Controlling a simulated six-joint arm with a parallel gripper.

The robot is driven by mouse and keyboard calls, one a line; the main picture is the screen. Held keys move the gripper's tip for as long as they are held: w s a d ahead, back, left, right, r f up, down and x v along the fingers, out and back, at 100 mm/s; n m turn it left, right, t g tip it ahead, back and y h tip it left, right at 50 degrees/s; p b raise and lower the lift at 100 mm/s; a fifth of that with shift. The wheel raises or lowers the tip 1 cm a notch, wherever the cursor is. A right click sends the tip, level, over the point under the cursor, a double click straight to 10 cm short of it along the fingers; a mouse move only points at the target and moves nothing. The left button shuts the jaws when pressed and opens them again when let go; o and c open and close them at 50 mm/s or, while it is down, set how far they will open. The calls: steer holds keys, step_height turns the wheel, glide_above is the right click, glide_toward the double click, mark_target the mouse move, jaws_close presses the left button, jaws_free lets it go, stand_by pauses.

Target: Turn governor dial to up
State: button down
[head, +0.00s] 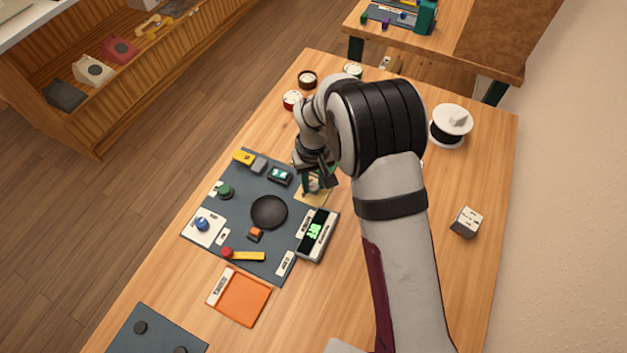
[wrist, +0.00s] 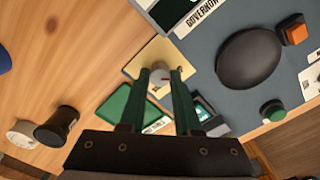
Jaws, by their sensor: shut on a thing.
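A small pale round dial (wrist: 160,80) with a red mark stands on a yellow plate (wrist: 150,52) in the wrist view. My gripper (head: 314,184) is shut on this dial, with one green finger on each side of it. A white label reading "GOVERNOR" (wrist: 204,14) lies close to the plate. In the head view the yellow plate (head: 319,193) shows partly under my gripper, at the right edge of the dark panel (head: 205,187). The dial itself is hidden there by my gripper. The exact direction of its mark is hard to read.
A box with a green display (head: 318,236) stands close to the yellow plate. The panel also carries a black dome (head: 269,212), a green button (head: 225,191), and an orange switch (head: 255,234). The table's right side is mostly clear.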

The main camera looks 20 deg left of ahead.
mark_target(314, 186)
steer(key=shift+n, duration=0.4)
steer(key=c, duration=0.6)
jaws_free()
step_height(314, 186, up, 16)
steer(key=shift+f, duration=0.15)
